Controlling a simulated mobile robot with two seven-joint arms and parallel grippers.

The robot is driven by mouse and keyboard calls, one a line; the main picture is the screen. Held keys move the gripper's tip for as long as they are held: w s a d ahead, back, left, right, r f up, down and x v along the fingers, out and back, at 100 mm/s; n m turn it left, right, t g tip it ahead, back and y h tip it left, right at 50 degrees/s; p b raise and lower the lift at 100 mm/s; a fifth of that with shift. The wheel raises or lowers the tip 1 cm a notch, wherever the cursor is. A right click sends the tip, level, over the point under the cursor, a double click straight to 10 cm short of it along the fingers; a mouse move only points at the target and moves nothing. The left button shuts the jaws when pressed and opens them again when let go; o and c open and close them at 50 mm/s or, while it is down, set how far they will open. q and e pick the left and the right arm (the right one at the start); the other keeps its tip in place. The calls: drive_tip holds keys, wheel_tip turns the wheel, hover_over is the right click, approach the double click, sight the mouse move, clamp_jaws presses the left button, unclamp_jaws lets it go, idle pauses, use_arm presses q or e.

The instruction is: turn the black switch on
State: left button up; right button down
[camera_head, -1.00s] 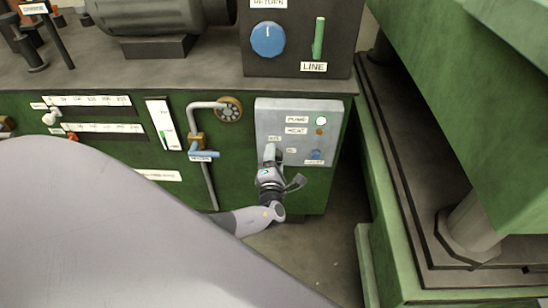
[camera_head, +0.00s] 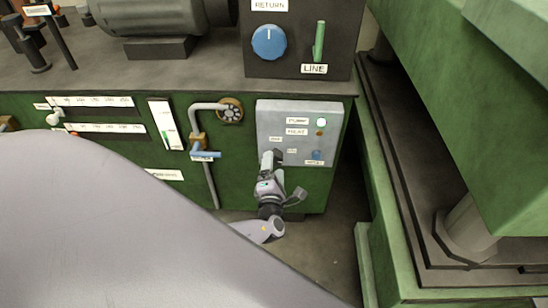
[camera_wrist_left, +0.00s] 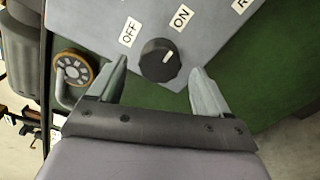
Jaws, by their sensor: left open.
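The black switch (camera_wrist_left: 159,60) is a round knob on a grey control panel (camera_head: 325,112), between the OFF label (camera_wrist_left: 130,32) and the ON label (camera_wrist_left: 181,18). The white mark on the knob points toward the ON side. My left gripper (camera_wrist_left: 163,85) is open, with one finger on each side of the knob and a visible gap on both sides. In the head view my left gripper (camera_head: 272,160) is at the lower left of the panel, and the knob is mostly hidden behind it.
The panel also carries a lit lamp (camera_head: 321,122) and a blue knob (camera_head: 317,155). A blue-handled valve (camera_head: 205,155) and pipe stand to its left. A green machine (camera_head: 470,90) rises on the right, with a gap of floor between.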

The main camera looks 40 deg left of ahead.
use_arm(q)
drive_tip(key=v, duration=0.3)
drive_tip(key=shift+s+d+p, duration=0.1)
drive_tip(key=shift+s+p, duration=0.1)
drive_tip(key=shift+p, duration=0.15)
